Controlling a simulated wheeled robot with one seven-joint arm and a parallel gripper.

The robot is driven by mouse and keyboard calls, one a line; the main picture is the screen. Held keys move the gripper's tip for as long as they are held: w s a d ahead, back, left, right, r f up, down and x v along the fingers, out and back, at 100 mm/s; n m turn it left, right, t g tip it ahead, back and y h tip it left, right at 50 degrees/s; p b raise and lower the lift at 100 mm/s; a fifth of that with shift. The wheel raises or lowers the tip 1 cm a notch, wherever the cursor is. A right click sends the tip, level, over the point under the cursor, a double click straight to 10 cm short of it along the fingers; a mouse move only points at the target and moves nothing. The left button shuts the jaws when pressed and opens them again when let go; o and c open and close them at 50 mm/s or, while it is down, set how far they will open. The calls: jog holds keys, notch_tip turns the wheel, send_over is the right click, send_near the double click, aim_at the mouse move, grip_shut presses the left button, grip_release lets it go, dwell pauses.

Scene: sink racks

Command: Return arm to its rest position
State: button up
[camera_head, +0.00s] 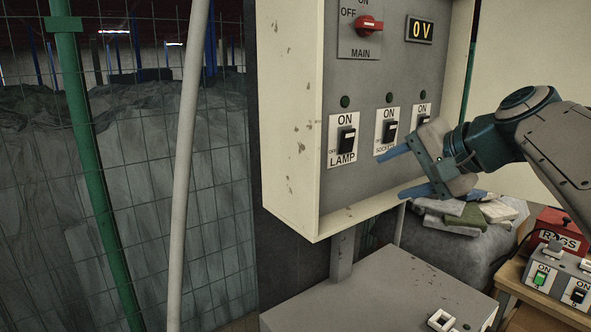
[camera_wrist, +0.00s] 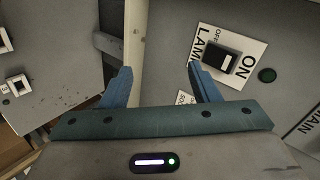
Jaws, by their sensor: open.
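My gripper (camera_head: 392,171) is open and empty, its two blue fingers spread apart and pointing left in the head view. It hovers in front of the lower right of the grey panel, apart from the switches as far as I can tell. In the wrist view my gripper (camera_wrist: 158,85) also shows with nothing between its fingers. The LAMP switch (camera_head: 345,140) lies to the left of the fingers, and it also shows in the wrist view (camera_wrist: 217,64). The SOCKET switch (camera_head: 389,131) is just above the upper finger. A third switch (camera_head: 422,119) is partly hidden behind my gripper.
The cream-edged cabinet (camera_head: 290,120) holds a red MAIN knob (camera_head: 369,25) and a display (camera_head: 420,29) reading 0 V. A grey box (camera_head: 380,290) stands below. Wire fencing (camera_head: 130,160) stands left.

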jog(key=s+a+f+n+g+h, duration=0.1)
jog(key=s+f+n+g+h, duration=0.1)
jog(key=s+f, duration=0.3)
jog(key=s+a+f+n+g+h, duration=0.1)
jog(key=s+f, duration=0.5)
jog(key=f, duration=0.8)
jog(key=s+a+f+n+g+h, duration=0.1)
jog(key=s+f+n+g+h, duration=0.2)
jog(key=f, duration=0.6)
jog(key=s+n, duration=0.2)
jog(key=shift+s+f+p, duration=0.2)
jog(key=shift+s+p, duration=0.15)
